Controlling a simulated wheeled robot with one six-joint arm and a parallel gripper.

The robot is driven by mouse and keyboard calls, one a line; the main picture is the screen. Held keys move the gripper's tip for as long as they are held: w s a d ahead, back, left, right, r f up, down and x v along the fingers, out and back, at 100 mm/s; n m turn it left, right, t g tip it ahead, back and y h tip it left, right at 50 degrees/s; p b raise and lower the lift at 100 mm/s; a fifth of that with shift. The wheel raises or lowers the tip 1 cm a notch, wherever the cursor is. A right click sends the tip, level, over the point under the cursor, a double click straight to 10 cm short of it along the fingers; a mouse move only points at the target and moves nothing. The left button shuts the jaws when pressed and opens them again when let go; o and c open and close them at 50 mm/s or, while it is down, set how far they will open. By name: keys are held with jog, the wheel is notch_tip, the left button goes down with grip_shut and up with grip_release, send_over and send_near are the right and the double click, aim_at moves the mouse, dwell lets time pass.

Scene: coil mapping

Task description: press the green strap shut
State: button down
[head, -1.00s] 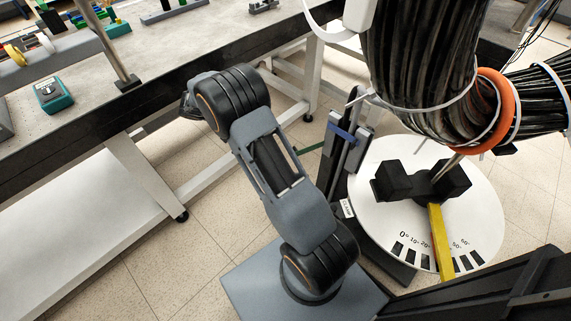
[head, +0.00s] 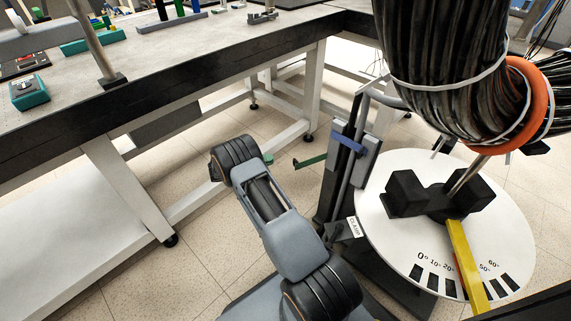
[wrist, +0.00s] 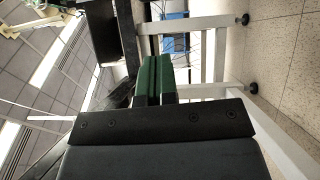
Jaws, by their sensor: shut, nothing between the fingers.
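The green strap (head: 311,160) shows in the head view as a thin bar. It sticks out to the left from the upright black clamp stand (head: 328,180), swung open rather than lying across it. My gripper (wrist: 162,60) is shut and empty in the wrist view, its two green-faced fingers side by side. In the head view my gripper is mostly hidden behind my arm; a small green bit at the arm's end, left of the strap and apart from it, may be a fingertip. I cannot make out the strap separately in the wrist view.
A blue strap (head: 347,139) crosses the stand higher up. Right of it are a round white angle dial (head: 385,235) with a yellow pointer (head: 463,262) and a thick black cable bundle (head: 440,65) with an orange ring. A workbench (head: 180,85) stands left; floor between is clear.

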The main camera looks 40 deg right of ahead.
jog(key=s+d+b, duration=0.1)
jog(key=s+d, duration=0.3)
jog(key=shift+s+d+r, duration=0.2)
jog(key=shift+s+d, duration=0.1)
jog(key=shift+s, duration=0.1)
jog(key=shift+s, duration=0.1)
